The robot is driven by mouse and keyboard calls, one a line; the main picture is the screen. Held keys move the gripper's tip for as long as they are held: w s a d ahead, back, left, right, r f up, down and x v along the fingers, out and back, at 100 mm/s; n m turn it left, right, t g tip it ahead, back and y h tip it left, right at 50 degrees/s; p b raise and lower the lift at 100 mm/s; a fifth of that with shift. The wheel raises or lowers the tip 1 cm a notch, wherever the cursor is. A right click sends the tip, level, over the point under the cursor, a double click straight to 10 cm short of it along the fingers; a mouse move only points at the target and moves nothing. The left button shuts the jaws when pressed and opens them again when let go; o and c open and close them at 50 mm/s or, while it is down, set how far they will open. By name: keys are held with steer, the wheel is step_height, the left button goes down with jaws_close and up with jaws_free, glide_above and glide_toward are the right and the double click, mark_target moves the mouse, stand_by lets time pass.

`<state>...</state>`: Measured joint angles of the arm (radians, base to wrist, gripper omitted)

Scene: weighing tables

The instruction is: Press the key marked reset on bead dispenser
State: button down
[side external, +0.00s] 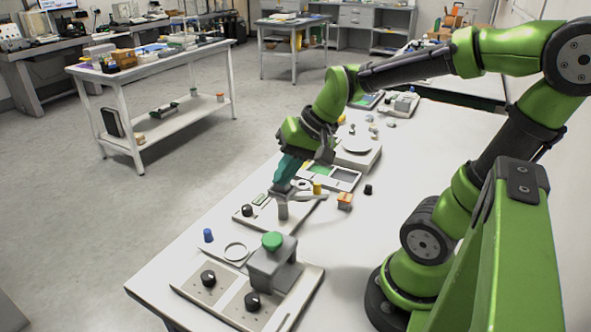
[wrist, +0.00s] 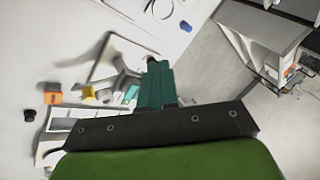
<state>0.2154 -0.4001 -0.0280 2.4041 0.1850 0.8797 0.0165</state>
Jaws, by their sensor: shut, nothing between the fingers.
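My gripper (side external: 281,184) has teal fingers that are shut and empty, pointing down over a flat pale device (side external: 262,222). This device carries a black knob (side external: 247,210), a small green display (side external: 260,199) and a grey post (side external: 283,207) just below the fingertips. I cannot tell whether the fingertips touch it. In the wrist view my gripper (wrist: 158,68) covers part of this device (wrist: 104,72). A nearer device (side external: 190,288) has two black knobs and a grey block with a green dome (side external: 271,241). No lettering is legible, so I cannot tell which is the bead dispenser or where its reset key is.
An orange block (side external: 345,201) and a black cap (side external: 368,189) stand to the right. A scale with a round pan (side external: 357,145) stands behind. The white table's (side external: 165,252) left edge is close.

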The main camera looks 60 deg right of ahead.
steer(key=w+d+f+m+t, duration=0.1)
steer(key=w+d+f+m, duration=0.2)
steer(key=w+d+m, duration=0.4)
steer(key=w+d+f+m+t, duration=0.2)
steer(key=w+d+f+m, duration=0.2)
steer(key=w+d+m, duration=0.3)
steer(key=d+m, duration=0.2)
steer(key=d, duration=0.1)
steer(key=shift+w+d+f+t, duration=0.25)
steer(key=shift+d+f+t, duration=0.05)
steer(key=shift+d, duration=0.1)
steer(key=shift+f, duration=0.1)
steer(key=shift+f, duration=4.3)
steer(key=shift+f, duration=0.4)
